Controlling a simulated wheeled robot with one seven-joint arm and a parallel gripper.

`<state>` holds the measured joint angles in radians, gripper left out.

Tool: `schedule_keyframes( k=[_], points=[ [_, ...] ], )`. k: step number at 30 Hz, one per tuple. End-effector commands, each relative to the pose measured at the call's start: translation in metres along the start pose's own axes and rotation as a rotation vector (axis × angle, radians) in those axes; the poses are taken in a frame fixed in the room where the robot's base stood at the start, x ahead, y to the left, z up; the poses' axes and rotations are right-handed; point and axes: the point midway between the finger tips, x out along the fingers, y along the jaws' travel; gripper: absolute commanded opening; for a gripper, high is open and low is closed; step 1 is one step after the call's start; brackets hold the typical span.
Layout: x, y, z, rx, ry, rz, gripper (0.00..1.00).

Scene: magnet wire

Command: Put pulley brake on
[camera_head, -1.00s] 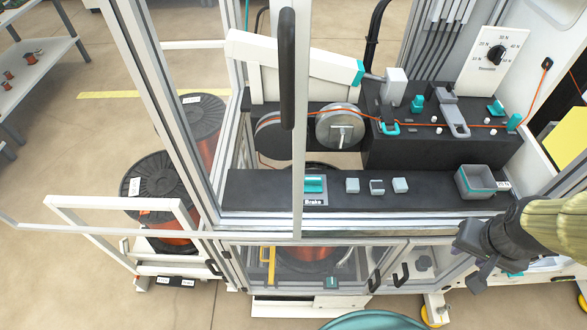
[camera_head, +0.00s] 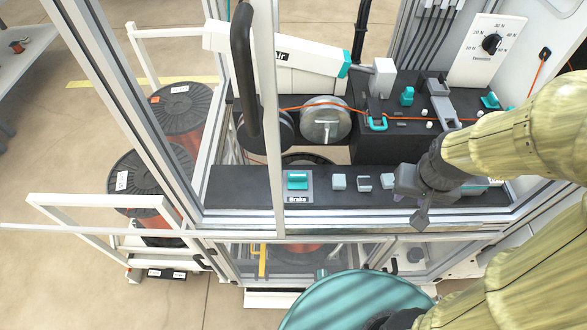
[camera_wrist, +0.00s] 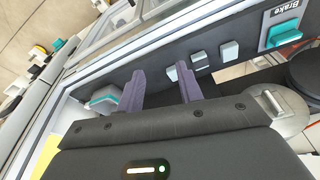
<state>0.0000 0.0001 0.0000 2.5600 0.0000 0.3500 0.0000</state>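The brake switch (camera_head: 297,181) is a teal lever on a light plate marked "Brake", on the black front ledge of the machine. In the wrist view it shows at the upper right (camera_wrist: 284,32). In the wrist view the silver pulley (camera_wrist: 277,108) is at the right. My gripper (camera_wrist: 160,82) is open, its two dark fingers apart with nothing seen between them. In the head view my gripper (camera_head: 418,196) is over the right part of the ledge, well right of the brake.
Several small grey blocks (camera_head: 364,183) sit on the ledge between the brake and my gripper. A grey-teal bin (camera_wrist: 103,99) is left of my fingers. A clear door's frame post (camera_head: 278,120) and its dark handle (camera_head: 242,70) stand in front near the brake.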

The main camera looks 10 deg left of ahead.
Motion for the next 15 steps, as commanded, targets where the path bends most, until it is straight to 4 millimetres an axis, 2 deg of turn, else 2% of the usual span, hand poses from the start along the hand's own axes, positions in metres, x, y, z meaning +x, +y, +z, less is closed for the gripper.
schedule_keyframes(
  k=[4,8,9,11,14,15],
  points=[
    [0.000,0.000,0.000,0.000,0.000,0.000,0.38],
    [-0.004,-0.005,-0.005,-0.009,-0.005,-0.002,0.64],
    [-0.006,-0.009,-0.010,-0.017,-0.012,-0.004,0.67],
    [-0.012,-0.021,-0.020,-0.035,-0.026,-0.009,0.67],
    [-0.023,-0.053,-0.043,-0.079,-0.064,-0.018,0.67],
    [-0.028,-0.070,-0.053,-0.101,-0.082,-0.021,0.67]
  ],
)
